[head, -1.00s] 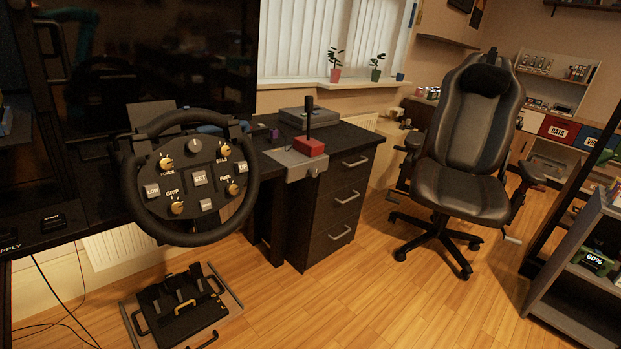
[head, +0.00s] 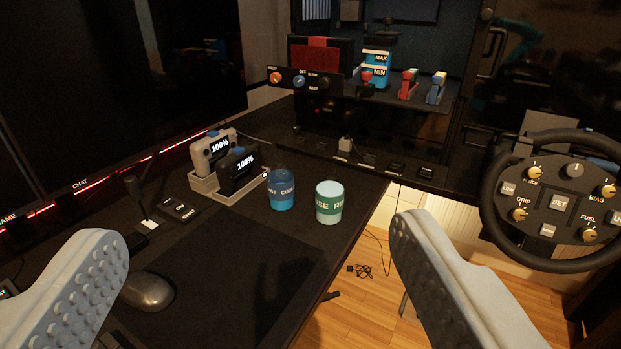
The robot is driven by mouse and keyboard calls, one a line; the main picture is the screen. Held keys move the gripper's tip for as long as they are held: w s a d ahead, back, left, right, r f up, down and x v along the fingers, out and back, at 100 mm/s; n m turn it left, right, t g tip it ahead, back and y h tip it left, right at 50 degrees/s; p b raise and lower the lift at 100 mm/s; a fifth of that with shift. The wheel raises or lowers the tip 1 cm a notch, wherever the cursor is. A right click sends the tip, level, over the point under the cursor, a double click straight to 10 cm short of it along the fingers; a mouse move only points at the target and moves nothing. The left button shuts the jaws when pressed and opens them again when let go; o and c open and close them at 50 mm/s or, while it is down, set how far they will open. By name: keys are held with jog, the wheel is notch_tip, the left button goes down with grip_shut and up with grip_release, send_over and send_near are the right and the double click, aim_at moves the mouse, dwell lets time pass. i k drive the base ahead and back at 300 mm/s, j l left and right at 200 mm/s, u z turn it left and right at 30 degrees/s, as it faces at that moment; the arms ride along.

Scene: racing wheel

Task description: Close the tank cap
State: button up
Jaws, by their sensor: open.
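A small tank (head: 377,57) with a blue front marked MAX and MIN stands on a dark shelf at the top middle of the head view. A dark part (head: 380,38) sits at its top. I cannot tell whether this is the cap or whether it is open. My gripper (head: 258,232) is open, its two grey fingers wide apart in the foreground. Nothing is held between them. The tank is far beyond the fingers, above and between them in the picture.
A blue cup (head: 281,190) and a pale green cup (head: 329,204) stand on the dark desk. A charging dock (head: 230,190), a mouse (head: 148,291) and a large monitor (head: 110,80) are at left. The steering wheel (head: 558,200) is at right. Floor shows between desk and wheel.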

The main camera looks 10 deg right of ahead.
aim_at(387, 21)
jog(key=i+l, duration=0.15)
jog(key=l, duration=0.2)
jog(key=i+l+z, duration=0.15)
jog(key=l, duration=0.2)
jog(key=i+l, duration=0.2)
jog(key=j+z, duration=0.25)
jog(key=j, duration=0.3)
jog(key=j+z, duration=0.25)
jog(key=j, duration=0.35)
jog(key=i+l+u, duration=0.15)
jog(key=l, duration=0.2)
jog(key=i+l+u, duration=0.15)
jog(key=i+l, duration=0.15)
jog(key=i+l+u, duration=0.15)
jog(key=l, duration=0.35)
